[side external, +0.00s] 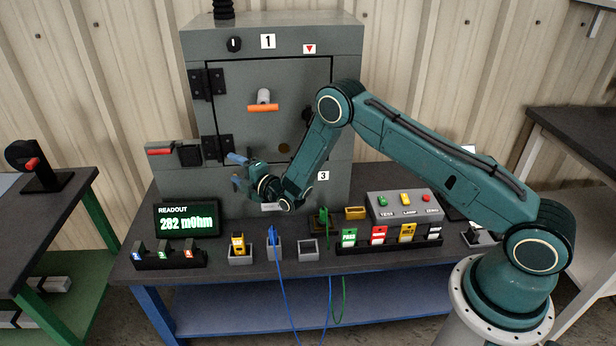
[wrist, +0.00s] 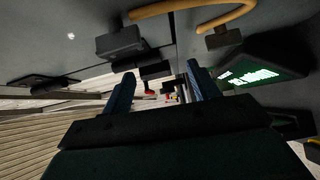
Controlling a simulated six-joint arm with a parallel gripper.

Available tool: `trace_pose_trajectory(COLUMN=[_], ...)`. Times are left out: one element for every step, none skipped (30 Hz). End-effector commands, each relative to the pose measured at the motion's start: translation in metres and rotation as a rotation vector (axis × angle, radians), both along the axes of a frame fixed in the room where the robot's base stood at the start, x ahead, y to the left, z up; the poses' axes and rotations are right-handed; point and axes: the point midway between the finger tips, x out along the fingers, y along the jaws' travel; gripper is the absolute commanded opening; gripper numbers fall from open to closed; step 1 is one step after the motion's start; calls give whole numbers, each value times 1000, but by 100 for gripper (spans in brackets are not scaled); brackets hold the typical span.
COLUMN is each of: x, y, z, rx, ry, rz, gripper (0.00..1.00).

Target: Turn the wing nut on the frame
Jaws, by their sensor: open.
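My gripper (side external: 234,170) is open in front of the lower left of the grey enclosure (side external: 345,60), with its blue fingers pointing left. In the wrist view my gripper (wrist: 160,72) has its two fingers apart, with no part held between them. Dark blocks (wrist: 155,71) and a small red part show beyond the gap. I cannot clearly make out the wing nut in either view; my gripper and wrist cover part of the frame. The enclosure door (side external: 235,90) looks shut and carries an orange handle (side external: 263,107).
A red-handled switch (side external: 160,151) sits left of the door. Below are a readout (side external: 187,220) showing 262 mOhm, several small holders and a button box (side external: 403,203). A blue cable (side external: 280,262) hangs over the bench front. In the wrist view a tan curved bar (wrist: 195,8) is close above.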

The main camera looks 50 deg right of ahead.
Motion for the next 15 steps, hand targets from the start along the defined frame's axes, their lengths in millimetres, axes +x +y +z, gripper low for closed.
trace_pose_trajectory(x=[-1, -1, -2, -2, -2, -2, -2, -2, -2, -2, -2, -2, -2, -2, -2], y=[-5, -8, -10, -11, -11, -12, -12, -12, -12, -12, -12, -12, -12, -12, -12], z=[-7, -9, -12, -14, -15, -15, -15, -15, -15, -15, -16, -16, -17, -17, -18], rx=[-11, -18, -24, -28, -32, -34, -35, -35, -35, -35, -35, -34, -34, -34, -34], ry=[-3, -6, -8, -9, -10, -11, -11, -12, -12, -12, -12, -11, -11, -11, -11], rz=[-7, -10, -12, -14, -15, -15, -16, -16, -16, -15, -15, -15, -15, -15, -15], gripper=[60, 60, 60, 60, 60, 60, 60, 60, 60, 60, 60, 60, 60, 60, 60])
